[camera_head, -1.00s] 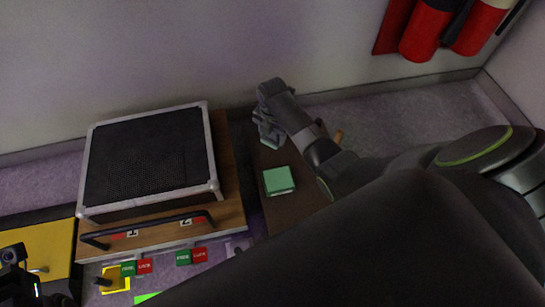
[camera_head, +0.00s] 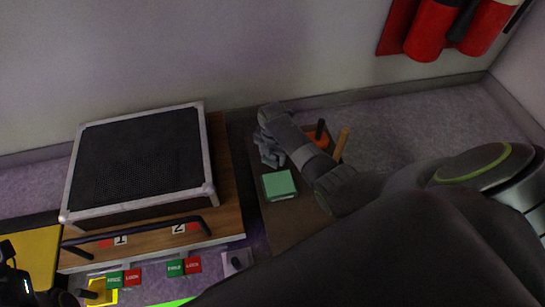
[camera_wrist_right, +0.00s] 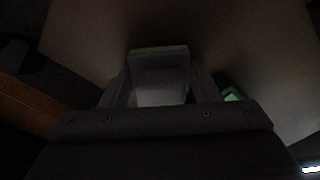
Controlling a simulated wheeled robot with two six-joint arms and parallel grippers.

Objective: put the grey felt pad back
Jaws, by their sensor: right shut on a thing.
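My right gripper (camera_head: 268,150) is at the back left part of the brown table top, just behind the green block. In the right wrist view it is shut on a small pale grey block (camera_wrist_right: 160,80), which I take to be the grey felt pad. The wrist picture is dark, and in the head view I cannot make out the pad from the grey fingers. A dark part at the lower left edge looks like my left gripper (camera_head: 12,262); its fingers are not clear.
A green block (camera_head: 279,185) lies on the brown table (camera_head: 285,222). An orange holder (camera_head: 318,138) and a wooden handle (camera_head: 341,145) are behind my right wrist. Left is a black mesh-topped case (camera_head: 140,160) on a wooden board, with a black bar handle (camera_head: 140,230) in front.

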